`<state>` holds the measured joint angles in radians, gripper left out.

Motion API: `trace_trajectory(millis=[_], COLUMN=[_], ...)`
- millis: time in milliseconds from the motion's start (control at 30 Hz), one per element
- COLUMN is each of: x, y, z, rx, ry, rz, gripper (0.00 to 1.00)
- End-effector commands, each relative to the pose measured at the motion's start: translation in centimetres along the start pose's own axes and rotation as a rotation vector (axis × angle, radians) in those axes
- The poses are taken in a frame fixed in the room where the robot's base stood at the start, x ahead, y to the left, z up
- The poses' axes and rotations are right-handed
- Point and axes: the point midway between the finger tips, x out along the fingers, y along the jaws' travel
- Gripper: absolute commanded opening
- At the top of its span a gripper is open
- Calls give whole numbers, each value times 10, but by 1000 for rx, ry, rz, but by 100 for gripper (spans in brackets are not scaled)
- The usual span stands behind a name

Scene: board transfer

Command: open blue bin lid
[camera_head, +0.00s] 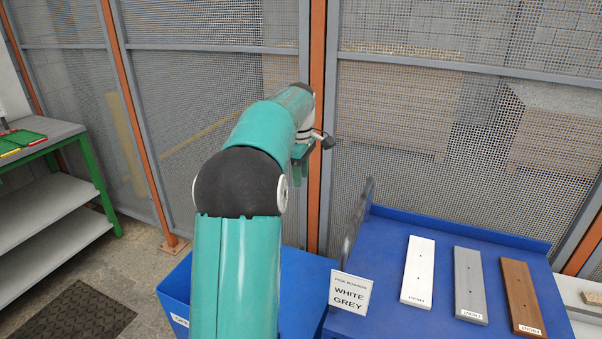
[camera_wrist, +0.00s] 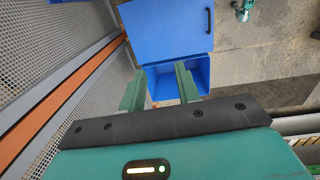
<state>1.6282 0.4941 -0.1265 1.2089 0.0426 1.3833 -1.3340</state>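A blue bin (camera_head: 176,291) stands at the lower middle of the head view, left of the blue table, partly hidden by my arm. In the wrist view a flat blue panel with a black handle (camera_wrist: 208,21) at its right edge looks like the lid (camera_wrist: 165,32). Directly below it shows a blue box-like hollow (camera_wrist: 203,72); I cannot tell how the panel joins it. My gripper (camera_wrist: 160,88) is open, with its two green fingers apart and nothing between them. In the head view my gripper (camera_head: 301,168) hangs in the air near the orange post, apart from the bin.
A blue table (camera_head: 388,228) at right holds a white board (camera_head: 418,270), a grey board (camera_head: 468,283) and a brown board (camera_head: 519,295). A sign (camera_head: 350,292) reads WHITE GREY. Mesh fencing (camera_head: 420,110) and an orange post (camera_head: 317,60) stand behind. A shelf bench (camera_head: 50,210) stands at left.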

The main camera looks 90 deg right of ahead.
Motion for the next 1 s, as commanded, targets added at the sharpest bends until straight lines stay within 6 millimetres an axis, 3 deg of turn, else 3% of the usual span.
trace_trajectory(millis=[433,567,667,767,1000], x=[0,-7,-19,-32,-62], y=[0,-13,-38,-76,-186], z=[-1,-22,-56,-98,-181], rx=[-1,-11,-29,-50,-100], ry=[1,9,25,48,116], rz=[0,9,22,38,67], gripper=[33,33,33,33,33])
